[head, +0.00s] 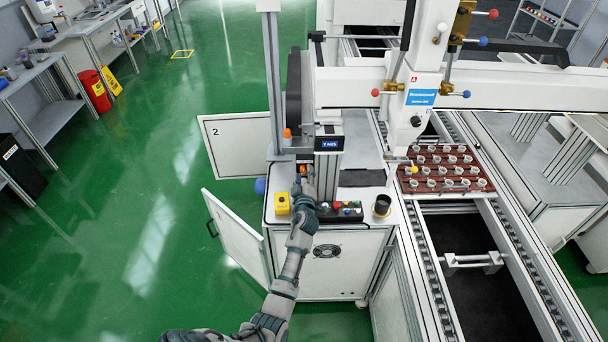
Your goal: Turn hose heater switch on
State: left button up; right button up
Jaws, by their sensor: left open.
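My left arm reaches up from the bottom edge to the white machine cabinet. My left gripper (303,174) is open over the cabinet top, close in front of the upright column below a small dark display (329,143). A small orange part shows between or just behind its fingers; I cannot tell whether they touch it. A control box (346,211) with several coloured buttons and knobs sits just right of my wrist. I cannot make out which control is the hose heater switch; the gripper may hide it. My right gripper is not in view.
A yellow box (282,204) stands left of my wrist and a black cup (382,205) stands on the right corner of the cabinet. Two white cabinet doors (236,240) hang open on the left. A brown tray (405,186) of small pots sits on the conveyor.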

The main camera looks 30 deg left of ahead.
pick_arm(q)
jog(key=shift+w+a, duration=0.1)
grip_shut()
dwell(0.4)
jog(key=shift+f+m+b, duration=0.1)
jog(key=shift+m+b, duration=0.45)
jog(key=shift+m, duration=0.55)
jog(key=m, duration=0.2)
jog(key=shift+m+b, duration=0.3)
jog(key=shift+b, duration=0.1)
jog(key=m, duration=0.3)
jog(key=shift+m, duration=2.2)
